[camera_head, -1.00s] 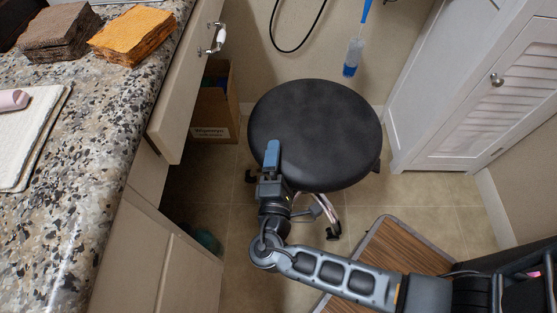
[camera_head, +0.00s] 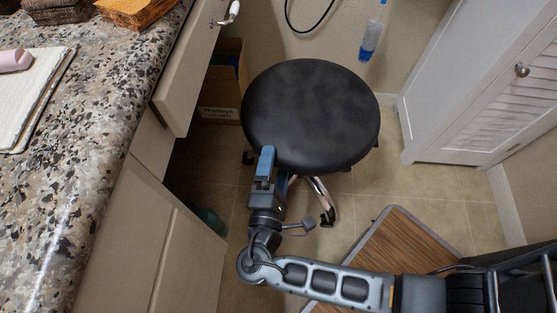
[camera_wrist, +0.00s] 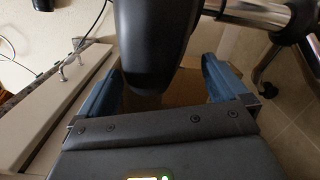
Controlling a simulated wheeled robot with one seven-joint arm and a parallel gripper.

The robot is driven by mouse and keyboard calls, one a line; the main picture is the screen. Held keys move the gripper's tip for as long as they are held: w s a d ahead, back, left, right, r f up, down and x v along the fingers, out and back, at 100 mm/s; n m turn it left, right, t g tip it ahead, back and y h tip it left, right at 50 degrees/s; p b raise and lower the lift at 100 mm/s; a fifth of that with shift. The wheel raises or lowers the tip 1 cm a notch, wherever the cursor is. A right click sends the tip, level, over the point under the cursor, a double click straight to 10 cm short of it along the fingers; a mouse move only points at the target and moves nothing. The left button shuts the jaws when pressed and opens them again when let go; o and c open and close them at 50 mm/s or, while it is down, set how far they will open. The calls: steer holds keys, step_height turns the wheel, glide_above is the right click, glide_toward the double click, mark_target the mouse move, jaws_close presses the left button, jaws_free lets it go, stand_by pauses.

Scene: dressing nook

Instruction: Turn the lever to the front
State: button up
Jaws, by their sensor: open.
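A round black stool (camera_head: 310,110) stands on the floor in the head view. My gripper (camera_head: 266,163) is at its near left rim, with a blue finger over the seat edge. In the wrist view, the open blue fingers of my gripper (camera_wrist: 160,85) lie on either side of a dark shape that looks like the seat rim (camera_wrist: 155,40). I cannot tell whether they touch it. A small grey paddle on a thin stem (camera_head: 308,223) shows right of my wrist. I cannot tell whether it is the lever or part of my arm. No other lever is clear.
A speckled countertop (camera_head: 75,165) and an open drawer (camera_head: 186,75) with a handle (camera_head: 232,12) flank the left. A cardboard box (camera_head: 222,95) is behind the stool. A white louvered cabinet (camera_head: 440,100) stands right. A wood-topped board (camera_head: 400,250) lies near front; some tile floor is free.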

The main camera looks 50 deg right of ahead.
steer(key=shift+s+a+f, duration=0.15)
steer(key=shift+a+f, duration=0.05)
steer(key=shift+a, duration=0.3)
steer(key=shift+s+a+f, duration=0.15)
steer(key=shift+a, duration=0.35)
stand_by(0.3)
